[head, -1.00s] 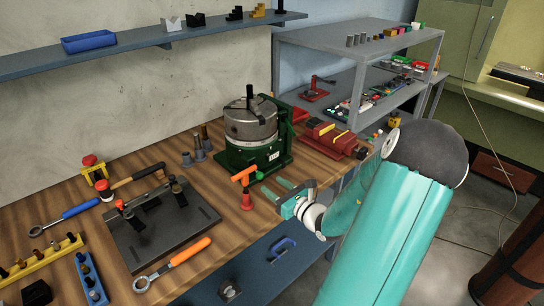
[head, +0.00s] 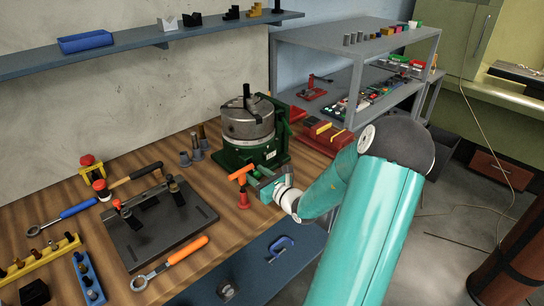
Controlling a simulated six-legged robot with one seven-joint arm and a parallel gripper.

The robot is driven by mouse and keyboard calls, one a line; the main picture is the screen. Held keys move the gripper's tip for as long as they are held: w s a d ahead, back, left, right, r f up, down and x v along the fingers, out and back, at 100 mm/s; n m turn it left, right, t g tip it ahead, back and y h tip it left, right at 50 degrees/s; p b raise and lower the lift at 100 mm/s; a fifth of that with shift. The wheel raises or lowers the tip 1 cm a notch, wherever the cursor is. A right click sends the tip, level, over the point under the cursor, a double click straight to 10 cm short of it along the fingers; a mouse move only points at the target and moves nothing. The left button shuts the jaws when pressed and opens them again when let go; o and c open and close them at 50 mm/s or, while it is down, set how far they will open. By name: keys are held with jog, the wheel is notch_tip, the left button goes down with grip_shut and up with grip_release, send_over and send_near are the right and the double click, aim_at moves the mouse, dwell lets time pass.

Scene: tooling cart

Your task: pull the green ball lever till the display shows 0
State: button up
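A dark green machine (head: 238,158) with a round grey chuck (head: 248,118) on top stands at the back of the wooden bench. A small pale panel, perhaps the display, shows on its front face (head: 271,155); its digits are too small to read. My gripper (head: 260,177) is at the lower front of the machine, just right of an orange T-handle (head: 240,172). The green ball lever cannot be made out apart from the fingers, which cover that spot. Whether the fingers are open or shut on it does not show.
The orange handle's red stand (head: 243,199) is close to the gripper's left. A red vise (head: 325,132) lies right of the machine. A dark fixture plate (head: 158,225) and an orange-handled wrench (head: 172,264) lie front left. Grey shelves (head: 355,52) stand behind my arm.

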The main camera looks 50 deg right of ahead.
grip_shut()
jog(key=shift+s+d, duration=0.25)
jog(key=shift+d, duration=0.95)
jog(key=shift+s+d, duration=0.1)
jog(key=shift+d, duration=0.25)
